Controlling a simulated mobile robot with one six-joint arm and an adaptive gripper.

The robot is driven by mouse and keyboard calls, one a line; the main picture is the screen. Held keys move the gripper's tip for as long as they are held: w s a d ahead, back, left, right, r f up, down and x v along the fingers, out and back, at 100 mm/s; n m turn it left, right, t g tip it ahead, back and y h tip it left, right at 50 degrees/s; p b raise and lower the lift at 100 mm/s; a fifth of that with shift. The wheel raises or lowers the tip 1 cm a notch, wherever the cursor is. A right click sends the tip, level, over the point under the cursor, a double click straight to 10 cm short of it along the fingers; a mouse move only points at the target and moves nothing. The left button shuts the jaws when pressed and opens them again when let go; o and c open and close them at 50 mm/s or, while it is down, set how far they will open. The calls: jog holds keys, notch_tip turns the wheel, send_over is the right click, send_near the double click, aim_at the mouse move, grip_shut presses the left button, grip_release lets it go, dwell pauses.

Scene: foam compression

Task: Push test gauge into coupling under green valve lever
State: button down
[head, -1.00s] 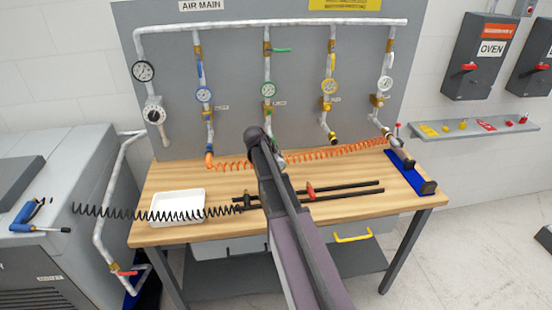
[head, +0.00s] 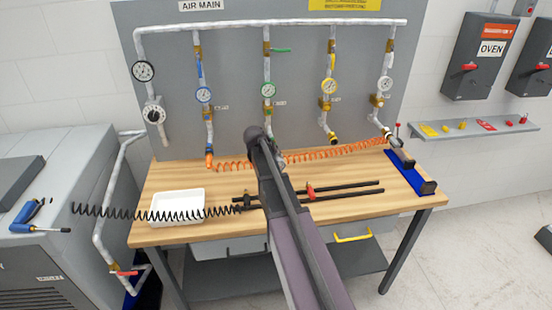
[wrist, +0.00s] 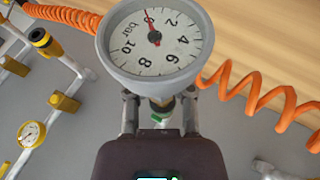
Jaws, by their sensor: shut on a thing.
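The test gauge (wrist: 155,38) is a round grey-rimmed white dial marked "bar". It fills the top middle of the wrist view, with its needle near zero. My gripper (wrist: 160,106) is shut on its stem, just below the dial. A small green patch shows between the fingers. The green valve lever (head: 281,50) sits high on the middle pipe in the head view. My arm hides the gripper and held gauge in the head view. The coupling under the green lever is hidden or too unclear to place.
An orange coiled hose (head: 340,153) runs along the back of the wooden bench (head: 225,228), and passes behind the gauge in the wrist view (wrist: 262,92). A white tray (head: 178,205), black rods (head: 345,187) and a blue-based fixture (head: 410,172) lie on the bench.

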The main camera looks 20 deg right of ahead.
jog(key=shift+w+d, duration=0.2)
jog(key=shift+w, duration=0.45)
jog(key=shift+w+d, duration=0.2)
jog(key=shift+w, duration=0.4)
dwell(1.7)
jog(key=shift+c, duration=2)
grip_release()
jog(key=shift+s, duration=0.1)
jog(key=shift+p+v, duration=0.95)
jog(key=shift+s+a+r+m+y+p, duration=0.6)
jog(key=shift+s+a+r+y+p, duration=0.4)
jog(key=shift+s+a+r+p, duration=1)
jog(key=s+a+f+n+g+y+b, duration=0.1)
jog(key=s+a+f+y+b, duration=0.1)
jog(key=s+a, duration=0.7)
jog(key=s+a+f+n+g+y+b, duration=0.1)
jog(key=s+a+f+b, duration=0.3)
jog(key=s, duration=1.1)
jog(key=a+f+n+y, duration=0.1)
jog(key=a+f, duration=0.2)
jog(key=a, duration=0.2)
jog(key=shift+a+g+y, duration=0.25)
jog(key=shift+g+y, duration=0.15)
